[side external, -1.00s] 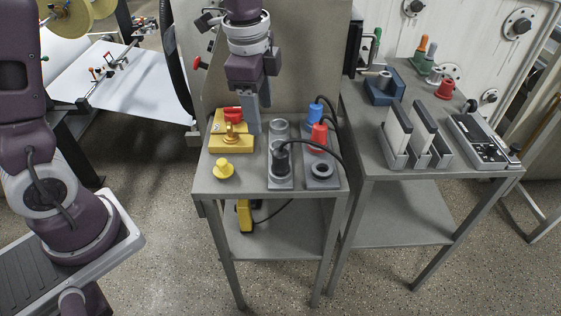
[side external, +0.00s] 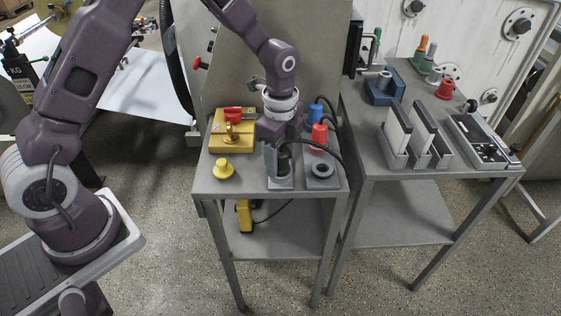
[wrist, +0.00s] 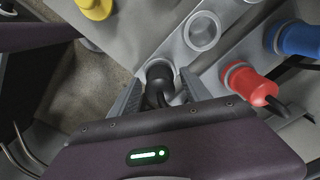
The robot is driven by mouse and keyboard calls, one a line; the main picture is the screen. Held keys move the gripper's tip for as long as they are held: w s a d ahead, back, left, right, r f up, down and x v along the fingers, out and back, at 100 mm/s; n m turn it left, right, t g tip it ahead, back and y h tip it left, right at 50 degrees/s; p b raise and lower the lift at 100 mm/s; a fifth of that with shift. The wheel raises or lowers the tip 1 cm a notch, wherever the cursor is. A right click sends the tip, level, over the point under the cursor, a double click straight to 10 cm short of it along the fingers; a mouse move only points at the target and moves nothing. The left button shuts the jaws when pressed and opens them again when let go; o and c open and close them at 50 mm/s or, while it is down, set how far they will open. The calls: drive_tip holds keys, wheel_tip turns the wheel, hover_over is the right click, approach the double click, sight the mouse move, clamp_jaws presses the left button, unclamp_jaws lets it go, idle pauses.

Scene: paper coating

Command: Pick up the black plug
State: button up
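The black plug (wrist: 159,74) sits upright in a socket of a grey holder, with its black cable running off to the right in the side view. In the side view the plug (side external: 284,163) is partly hidden by my gripper (side external: 277,160). In the wrist view my gripper (wrist: 161,80) has one finger on each side of the plug, pointing down at it. The fingers stand apart with a small gap to the plug, so the gripper looks open and holds nothing.
A red plug (wrist: 249,84) and a blue plug (wrist: 294,40) stand in the neighbouring holder on the right. An empty socket (wrist: 202,31) lies just beyond the black plug. A yellow knob (side external: 223,169) and a yellow block (side external: 232,138) are on the left.

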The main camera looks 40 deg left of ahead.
sight(285, 151)
clamp_jaws()
drive_tip(key=r, duration=0.9)
drive_tip(key=shift+w+d+r, duration=0.3)
drive_tip(key=shift+w, duration=0.1)
drive_tip(key=w+d, duration=0.6)
drive_tip(key=shift+w+d, duration=0.15)
drive_tip(key=shift+d, duration=0.1)
drive_tip(key=shift+f, duration=0.1)
